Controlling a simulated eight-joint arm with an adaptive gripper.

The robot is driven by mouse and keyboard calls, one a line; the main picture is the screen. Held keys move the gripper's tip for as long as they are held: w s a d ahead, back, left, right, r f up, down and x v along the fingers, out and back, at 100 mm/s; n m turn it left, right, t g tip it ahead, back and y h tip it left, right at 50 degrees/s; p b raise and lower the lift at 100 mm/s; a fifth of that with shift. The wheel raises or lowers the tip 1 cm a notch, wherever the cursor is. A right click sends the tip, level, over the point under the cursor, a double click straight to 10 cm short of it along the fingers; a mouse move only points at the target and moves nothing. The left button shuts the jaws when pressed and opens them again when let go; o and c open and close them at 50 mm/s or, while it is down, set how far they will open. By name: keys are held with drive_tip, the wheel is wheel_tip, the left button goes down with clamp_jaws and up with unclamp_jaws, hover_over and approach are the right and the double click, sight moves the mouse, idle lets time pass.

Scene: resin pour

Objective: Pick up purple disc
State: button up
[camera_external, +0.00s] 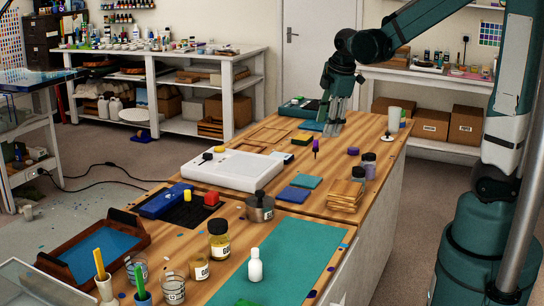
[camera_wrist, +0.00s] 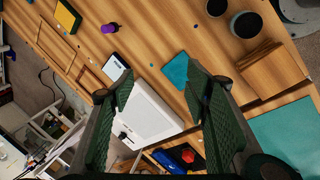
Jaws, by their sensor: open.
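A small dark purple piece (camera_external: 353,151) lies on the wooden table right of my gripper in the external view; it looks disc-like or block-like, too small to tell which. A taller purple object (camera_external: 316,146) stands nearer the table's middle, below and left of the gripper. It seems to be the purple object in the upper left of the wrist view (camera_wrist: 110,27). My gripper (camera_external: 330,130) hangs above the table, fingers down. In the wrist view its green fingers (camera_wrist: 155,86) are spread with nothing between them. I cannot pick out the flat purple piece in the wrist view.
Dark-lidded jars (camera_external: 368,161) and a stack of wooden pieces (camera_external: 345,194) stand near the right edge. A white flat device (camera_external: 232,168) lies to the left. A teal square (camera_external: 307,181) and a blue square (camera_external: 293,194) lie mid-table.

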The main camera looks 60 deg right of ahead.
drive_tip(key=w+d+f+n+g+p, duration=0.1)
drive_tip(key=d+f+n+p, duration=0.1)
drive_tip(key=d, duration=0.5)
drive_tip(key=d+f+n+g+p, duration=0.1)
drive_tip(key=d+p, duration=0.2)
drive_tip(key=d, duration=0.4)
drive_tip(key=n+g+p, duration=0.1)
drive_tip(key=n+p, duration=0.3)
hover_over(354, 149)
drive_tip(key=shift+y, duration=0.3)
drive_tip(key=shift+w+a+f, duration=0.1)
drive_tip(key=shift+a+f, duration=0.1)
drive_tip(key=shift+f, duration=1.55)
drive_tip(key=shift+w+a+f, duration=0.1)
drive_tip(key=shift+a+f, duration=0.05)
drive_tip(key=shift+f, duration=1.55)
drive_tip(key=shift+d+f, duration=0.1)
drive_tip(key=shift+f, duration=1.15)
drive_tip(key=shift+f, duration=0.15)
drive_tip(key=shift+d+f, duration=0.2)
drive_tip(key=shift+f, duration=1.05)
drive_tip(key=shift+d+f, duration=0.2)
drive_tip(key=shift+f, duration=1)
